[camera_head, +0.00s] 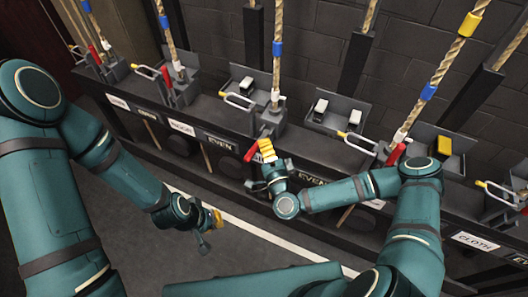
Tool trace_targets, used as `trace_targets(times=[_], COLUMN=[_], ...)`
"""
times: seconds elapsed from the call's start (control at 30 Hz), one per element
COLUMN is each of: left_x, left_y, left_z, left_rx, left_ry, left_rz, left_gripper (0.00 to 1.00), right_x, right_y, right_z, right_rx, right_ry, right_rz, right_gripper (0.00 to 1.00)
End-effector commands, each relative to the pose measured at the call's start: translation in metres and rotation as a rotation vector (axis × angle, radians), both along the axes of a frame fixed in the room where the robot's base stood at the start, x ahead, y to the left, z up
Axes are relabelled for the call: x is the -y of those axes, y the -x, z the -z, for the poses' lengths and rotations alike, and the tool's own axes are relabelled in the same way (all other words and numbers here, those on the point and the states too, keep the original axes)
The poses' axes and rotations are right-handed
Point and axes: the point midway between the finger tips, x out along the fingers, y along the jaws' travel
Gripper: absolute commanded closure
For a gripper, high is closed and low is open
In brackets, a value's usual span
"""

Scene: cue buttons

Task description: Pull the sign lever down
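A row of levers with red handles stands on a dark rail along the brick wall. The middle red handle (251,152) tilts out towards me and left, lower than the others. My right gripper (266,149), with yellow fingertips, is right beside this handle; I cannot tell whether it touches it or how far its fingers are apart. My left gripper (215,220) hangs over the floor, away from the levers, and its opening is unclear.
Other red handles stand at the left (95,54), left of centre (166,77) and right (396,155). Ropes with coloured bands, such as a blue one (278,49), rise behind them. Yellow-tipped metal loops (238,100) jut from the rail. The floor in front is clear.

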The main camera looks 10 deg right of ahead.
Motion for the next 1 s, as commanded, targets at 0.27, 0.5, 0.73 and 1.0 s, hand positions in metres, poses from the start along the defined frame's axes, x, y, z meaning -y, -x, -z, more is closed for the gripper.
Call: trace_targets(times=[0.27, 0.5, 0.73, 1.0], left_x=[0.0, 0.0, 0.0, 0.0], left_y=[0.0, 0.0, -0.001, -0.001], left_z=[0.0, 0.001, 0.001, 0.001], left_rx=[0.001, 0.001, 0.001, 0.001], left_ry=[0.0, 0.0, 0.0, 0.0], left_rz=[0.0, 0.001, 0.001, 0.001], left_gripper=[1.0, 1.0, 1.0, 1.0], right_x=[0.031, 0.049, 0.053, 0.053], right_y=[0.024, 0.041, 0.045, 0.045], right_z=[0.036, 0.059, 0.065, 0.064], right_rx=[0.004, 0.007, 0.01, 0.01], right_ry=[0.0, 0.0, -0.002, -0.002], right_rz=[0.006, 0.005, 0.003, 0.003], right_gripper=[1.0, 1.0, 1.0, 1.0])
